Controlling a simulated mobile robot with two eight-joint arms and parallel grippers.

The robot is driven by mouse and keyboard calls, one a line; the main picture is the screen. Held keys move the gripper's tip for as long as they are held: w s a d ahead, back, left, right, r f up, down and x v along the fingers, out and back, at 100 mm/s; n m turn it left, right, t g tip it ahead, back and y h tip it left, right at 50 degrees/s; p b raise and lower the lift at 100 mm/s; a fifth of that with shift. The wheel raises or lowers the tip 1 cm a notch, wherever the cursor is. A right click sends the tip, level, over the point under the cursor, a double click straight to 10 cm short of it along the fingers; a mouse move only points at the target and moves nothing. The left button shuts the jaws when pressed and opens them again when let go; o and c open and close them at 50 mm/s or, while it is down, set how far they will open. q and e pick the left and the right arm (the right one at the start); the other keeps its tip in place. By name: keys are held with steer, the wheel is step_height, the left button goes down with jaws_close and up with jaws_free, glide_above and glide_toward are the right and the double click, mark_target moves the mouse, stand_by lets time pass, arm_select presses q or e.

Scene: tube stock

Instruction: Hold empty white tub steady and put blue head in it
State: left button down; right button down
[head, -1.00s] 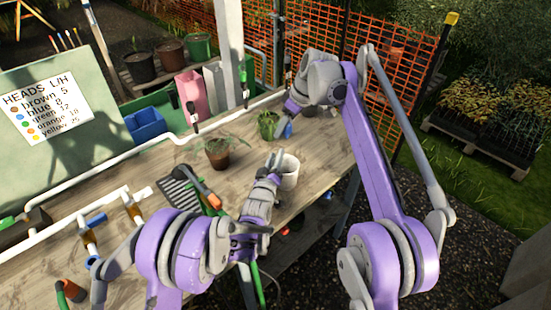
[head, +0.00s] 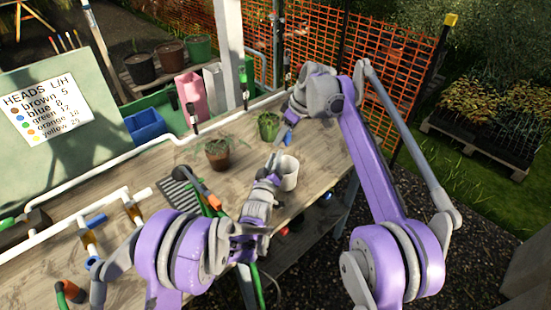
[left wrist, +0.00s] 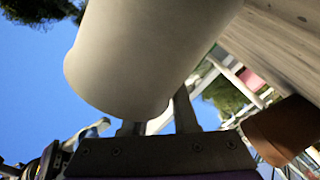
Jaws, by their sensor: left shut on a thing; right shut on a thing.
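The white tub (head: 289,180) stands near the front right edge of the bench. My left gripper (head: 274,163) is shut on its near-left side. In the left wrist view, the tub (left wrist: 150,60) fills the upper middle, with the fingers of my left gripper (left wrist: 158,122) at its rim. The inside of the tub is hidden in that view. My right gripper (head: 287,125) is shut on the small blue head (head: 287,138), which is just above and behind the tub in the head view. The fingertips are small and partly hidden.
A brown pot with a seedling (head: 217,154) stands left of the tub, and a green plant pot (head: 268,126) stands behind it. A black grate (head: 181,194) and white pipes lie to the left. A blue bin (head: 145,125) is at the back.

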arm_select(q)
steer(key=shift+f, duration=0.25)
steer(key=shift+s+d+r, duration=0.1)
steer(key=shift+s+r, duration=0.05)
steer(key=shift+s, duration=0.1)
steer(key=shift+s+d, duration=0.1)
arm_select(e)
steer(key=shift+s+f, duration=0.2)
steer(key=shift+f, duration=2.5)
steer(key=shift+s+f, duration=0.15)
steer(key=shift+f, duration=2.55)
steer(key=shift+c, duration=2)
jaws_free()
steer(key=shift+a, duration=0.1)
steer(key=shift+o, duration=0.5)
arm_select(q)
steer(key=shift+w+a, duration=0.2)
steer(key=shift+w, duration=0.05)
arm_select(e)
steer(key=a+v, duration=0.1)
steer(key=v, duration=1)
steer(key=shift+w+r, duration=0.25)
steer(key=shift+r, duration=0.1)
